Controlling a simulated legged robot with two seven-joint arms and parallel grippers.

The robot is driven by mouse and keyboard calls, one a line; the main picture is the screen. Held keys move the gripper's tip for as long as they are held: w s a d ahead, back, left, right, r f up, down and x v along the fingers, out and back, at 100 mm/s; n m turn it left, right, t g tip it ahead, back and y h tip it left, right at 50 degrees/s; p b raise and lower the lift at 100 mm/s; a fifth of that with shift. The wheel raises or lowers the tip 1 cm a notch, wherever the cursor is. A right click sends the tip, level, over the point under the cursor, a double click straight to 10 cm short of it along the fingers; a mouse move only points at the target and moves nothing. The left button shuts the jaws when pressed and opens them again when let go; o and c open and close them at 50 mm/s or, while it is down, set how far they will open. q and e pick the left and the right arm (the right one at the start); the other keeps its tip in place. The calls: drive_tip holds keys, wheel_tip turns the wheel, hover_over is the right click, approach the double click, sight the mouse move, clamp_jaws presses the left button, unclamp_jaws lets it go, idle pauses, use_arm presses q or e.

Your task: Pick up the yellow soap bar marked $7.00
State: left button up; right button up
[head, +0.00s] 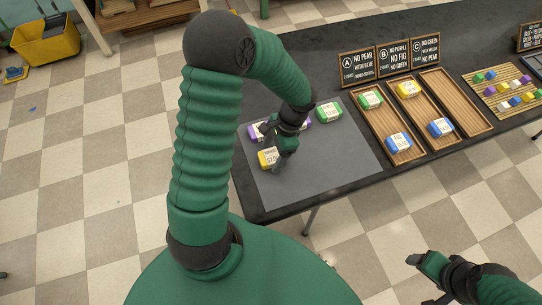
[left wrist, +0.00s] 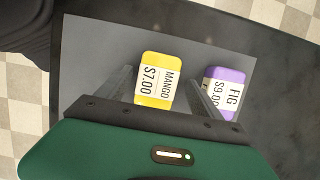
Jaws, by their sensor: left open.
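The yellow soap bar (head: 268,158) lies on the grey mat near its left edge, partly hidden by my left gripper. In the left wrist view the yellow bar (left wrist: 157,80) shows a label reading MANGO $7.00. My left gripper (head: 278,168) is open above the mat. In the left wrist view its two fingers (left wrist: 160,92) stand on either side of the yellow bar, with no visible contact. A purple bar (left wrist: 224,92) marked FIG $9.00 lies just outside the right finger. My right gripper (head: 424,262) is at the lower right, away from the table.
The grey mat (head: 340,165) also holds a green bar (head: 328,112) and a purple bar (head: 254,133). Three wooden trays, A, B and C, stand to the right; tray C (head: 455,100) is empty, the others hold bars. Signs (head: 392,60) stand behind them. The mat's front right is clear.

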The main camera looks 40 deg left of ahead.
use_arm(q)
drive_tip(key=shift+d+r, duration=0.15)
drive_tip(key=shift+d, duration=0.25)
drive_tip(key=c, duration=0.7)
drive_tip(key=shift+a, duration=0.2)
drive_tip(key=c, duration=0.8)
